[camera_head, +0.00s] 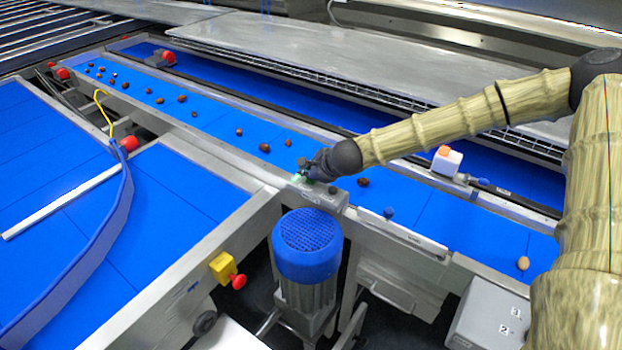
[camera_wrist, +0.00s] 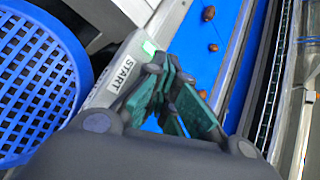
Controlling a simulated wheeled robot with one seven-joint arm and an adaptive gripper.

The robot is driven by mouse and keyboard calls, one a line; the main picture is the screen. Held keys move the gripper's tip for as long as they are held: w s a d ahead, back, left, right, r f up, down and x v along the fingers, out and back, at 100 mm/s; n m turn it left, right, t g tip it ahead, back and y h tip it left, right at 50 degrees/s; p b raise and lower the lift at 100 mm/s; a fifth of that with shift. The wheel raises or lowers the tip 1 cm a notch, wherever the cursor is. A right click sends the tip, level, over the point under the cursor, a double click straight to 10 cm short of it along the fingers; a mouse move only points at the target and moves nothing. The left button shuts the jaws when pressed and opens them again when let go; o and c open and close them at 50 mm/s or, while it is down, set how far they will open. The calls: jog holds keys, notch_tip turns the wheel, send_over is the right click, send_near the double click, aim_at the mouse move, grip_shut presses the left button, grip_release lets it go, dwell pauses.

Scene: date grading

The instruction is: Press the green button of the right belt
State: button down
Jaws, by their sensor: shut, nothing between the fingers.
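The green button (camera_wrist: 149,47) glows on a grey control box (camera_wrist: 128,62) labelled START in the wrist view. In the head view the box (camera_head: 318,193) sits on the near rail of the blue belt (camera_head: 220,118) that carries dates, above a blue motor. The button's green glow (camera_head: 298,178) shows beside my gripper (camera_head: 310,170). My gripper is shut and empty, its teal fingers together (camera_wrist: 166,80) just beside the button in the wrist view. I cannot tell whether the fingertips touch it. Part of the box is hidden behind the gripper.
A blue motor (camera_head: 307,245) stands below the box. Several dates (camera_head: 239,132) lie along the belt. A yellow box with a red button (camera_head: 238,281) is on the left belt's frame. A white and orange sensor (camera_head: 447,160) stands on the far rail.

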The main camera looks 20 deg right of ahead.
aim_at(309, 181)
jog(key=shift+r, duration=0.1)
jog(key=shift+r+p, duration=0.6)
jog(key=shift+r, duration=0.15)
jog(key=shift+r+p, duration=1.8)
jog(key=shift+r, duration=0.7)
